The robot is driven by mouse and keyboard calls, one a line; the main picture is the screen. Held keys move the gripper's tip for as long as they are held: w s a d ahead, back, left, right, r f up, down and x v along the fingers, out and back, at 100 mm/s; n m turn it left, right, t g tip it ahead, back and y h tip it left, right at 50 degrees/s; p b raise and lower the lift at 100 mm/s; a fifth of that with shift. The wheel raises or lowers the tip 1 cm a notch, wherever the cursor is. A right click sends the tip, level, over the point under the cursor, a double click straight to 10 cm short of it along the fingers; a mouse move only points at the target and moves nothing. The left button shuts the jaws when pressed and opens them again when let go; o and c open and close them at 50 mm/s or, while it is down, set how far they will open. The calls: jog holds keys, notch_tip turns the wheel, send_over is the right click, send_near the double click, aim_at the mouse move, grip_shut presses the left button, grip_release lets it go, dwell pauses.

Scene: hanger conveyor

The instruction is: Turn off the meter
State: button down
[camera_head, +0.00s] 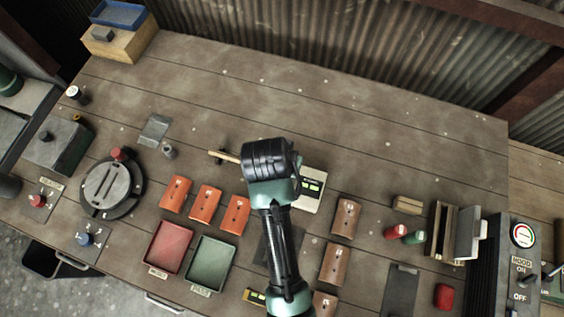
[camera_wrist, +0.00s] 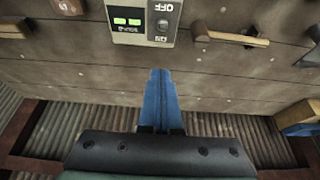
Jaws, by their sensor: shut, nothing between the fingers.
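The meter (camera_head: 312,186) is a pale box with a lit green two-part display, standing on the wooden bench just right of my wrist. In the wrist view the meter (camera_wrist: 130,38) appears upside down at the top, with OFF and ON labels and a dark round switch between them. My gripper (camera_wrist: 160,72) has its blue fingers shut together and empty. In the picture its tips lie just below the meter's ON end, apart from it. The gap in height is hard to tell. In the head view my wrist hides the fingers.
A wooden-handled tool (camera_wrist: 228,38) lies beside the meter. Orange blocks (camera_head: 206,201), a red tray (camera_head: 167,247) and a green tray (camera_head: 212,263) lie to the left. Brown blocks (camera_head: 345,217) and a panel with a dial (camera_head: 522,235) are to the right.

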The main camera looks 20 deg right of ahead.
jog(key=shift+s+a+r, duration=0.3)
jog(key=shift+s+r, duration=0.1)
jog(key=shift+r, duration=0.15)
jog(key=shift+s+a+r, duration=0.25)
jog(key=shift+s+r, duration=0.15)
jog(key=shift+r, duration=0.1)
